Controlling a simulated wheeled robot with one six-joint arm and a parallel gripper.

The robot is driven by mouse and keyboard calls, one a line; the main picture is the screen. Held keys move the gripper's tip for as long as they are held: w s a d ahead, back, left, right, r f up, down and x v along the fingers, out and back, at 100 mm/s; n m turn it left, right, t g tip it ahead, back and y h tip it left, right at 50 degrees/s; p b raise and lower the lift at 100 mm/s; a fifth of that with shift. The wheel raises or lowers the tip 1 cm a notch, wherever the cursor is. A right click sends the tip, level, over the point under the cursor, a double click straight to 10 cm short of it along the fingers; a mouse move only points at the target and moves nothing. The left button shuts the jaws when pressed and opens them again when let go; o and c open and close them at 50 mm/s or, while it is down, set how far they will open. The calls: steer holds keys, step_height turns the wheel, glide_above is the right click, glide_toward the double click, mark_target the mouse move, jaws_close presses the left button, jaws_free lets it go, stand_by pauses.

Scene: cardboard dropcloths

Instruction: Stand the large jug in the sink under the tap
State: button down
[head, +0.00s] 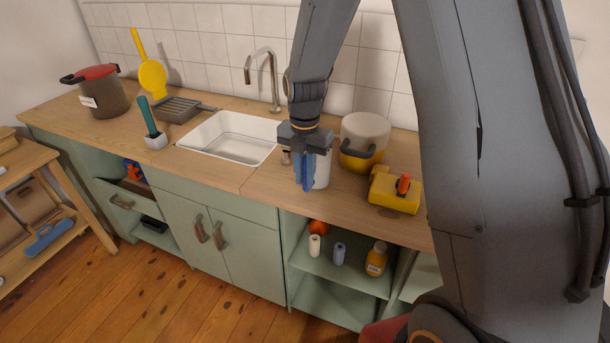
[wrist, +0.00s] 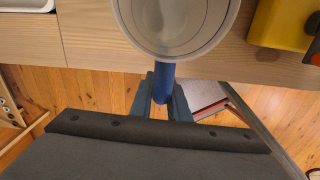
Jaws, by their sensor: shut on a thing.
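The large jug (head: 323,168) is a white round vessel, upright on or just above the wooden counter to the right of the sink; I cannot tell if its base touches. In the wrist view the jug (wrist: 178,18) shows from above, with an empty-looking inside and a blue handle (wrist: 164,74) towards me. My gripper (head: 305,180) is shut on that handle, and its blue fingers (wrist: 163,100) sit either side of it. The white sink (head: 232,138) is set in the counter to the left and looks empty. The metal tap (head: 272,75) rises behind it, its spout over the basin.
A yellow-and-white pot (head: 364,138) and a yellow box-like thing (head: 393,194) with an orange part stand right of the jug. A grey rack (head: 178,108), a teal-handled brush (head: 150,122) and a red-lidded pot (head: 98,95) stand left of the sink. Open shelves (head: 335,270) lie below.

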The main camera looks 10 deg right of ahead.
mark_target(304, 157)
steer(key=shift+f, duration=0.35)
steer(key=c, duration=1.7)
jaws_free()
steer(key=shift+f, duration=0.15)
step_height(304, 157, up, 11)
steer(key=b, duration=0.3)
steer(key=shift+r+b, duration=0.3)
steer(key=shift+r, duration=0.3)
steer(key=s+d+f+m, duration=0.1)
steer(key=s+f+m, duration=0.1)
steer(key=s+m, duration=0.3)
steer(key=s+d+f+m+t, duration=0.1)
steer(key=s+m, duration=0.5)
steer(key=m, duration=0.7)
steer(key=s+d+f+m, duration=0.2)
steer(key=s+f+m, duration=0.2)
steer(key=m, duration=0.6)
steer(key=shift+s+d+f+t, duration=0.1)
steer(key=shift+s+f+t, duration=0.05)
steer(key=shift+s, duration=0.5)
steer(key=shift+s+d+f+t, duration=0.1)
steer(key=shift+s+f+t, duration=0.05)
steer(key=shift+s, duration=0.45)
